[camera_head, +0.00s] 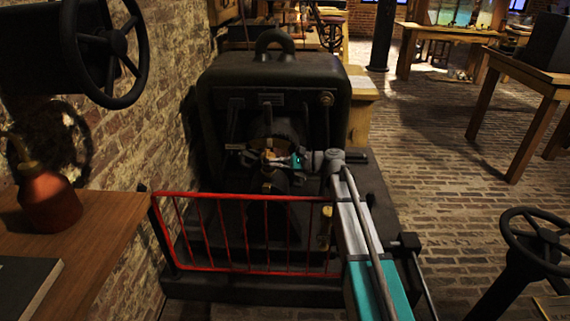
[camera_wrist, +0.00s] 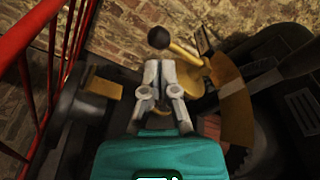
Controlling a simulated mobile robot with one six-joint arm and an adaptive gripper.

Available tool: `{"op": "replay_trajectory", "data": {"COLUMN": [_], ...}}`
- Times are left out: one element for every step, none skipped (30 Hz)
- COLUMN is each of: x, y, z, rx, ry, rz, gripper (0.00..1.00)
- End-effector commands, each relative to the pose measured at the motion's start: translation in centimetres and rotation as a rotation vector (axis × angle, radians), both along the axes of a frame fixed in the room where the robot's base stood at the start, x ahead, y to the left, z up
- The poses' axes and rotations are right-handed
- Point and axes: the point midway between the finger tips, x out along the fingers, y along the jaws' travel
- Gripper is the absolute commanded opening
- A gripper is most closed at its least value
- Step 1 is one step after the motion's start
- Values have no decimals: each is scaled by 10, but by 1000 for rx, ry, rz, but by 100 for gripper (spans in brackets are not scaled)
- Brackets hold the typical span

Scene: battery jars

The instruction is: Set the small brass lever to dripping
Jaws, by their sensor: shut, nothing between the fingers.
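In the wrist view, a small brass lever (camera_wrist: 183,50) with a round black knob (camera_wrist: 159,38) lies near the top middle. It slants from the knob down right to a brass disc (camera_wrist: 190,78). My gripper (camera_wrist: 160,70) is shut and empty, its fingertips just below the knob in the picture. I cannot tell whether they touch the lever. In the head view, my gripper (camera_head: 272,157) is at the front of a dark machine (camera_head: 275,85). The lever cannot be made out there. No dripping mark is readable.
A red railing (camera_head: 245,232) stands before the machine and shows at left in the wrist view. A curved brass piece (camera_wrist: 235,100) lies right of my gripper, a brass block (camera_wrist: 103,86) left. A wooden table (camera_head: 105,225) with a red can (camera_head: 48,200) is at left.

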Motion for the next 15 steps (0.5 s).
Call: {"op": "replay_trajectory", "data": {"x": [1, 1, 1, 1, 1, 1, 1, 1, 1, 1, 1, 1, 2, 1, 1], "y": [3, 4, 5, 5, 5, 5, 5, 5, 5, 5, 5, 5, 7, 6, 5], "z": [-1, -1, -1, -1, -1, -1, -1, -1, -1, -1, -1, -1, -1, -1, -1], "rx": [0, 0, 0, 0, 0, 0, 0, 0, 0, 0, 0, 0, 0, 0, 0], "ry": [0, 0, 0, 0, 0, 0, 0, 0, 0, 0, 0, 0, 0, 1, 1], "rz": [0, 0, -1, -1, -1, -1, -1, -1, -1, -1, -1, -1, -5, -4, -4], "gripper": [0, 0, 0, 0, 0, 0, 0, 0, 0, 0, 0, 0, 0, 0, 0]}}
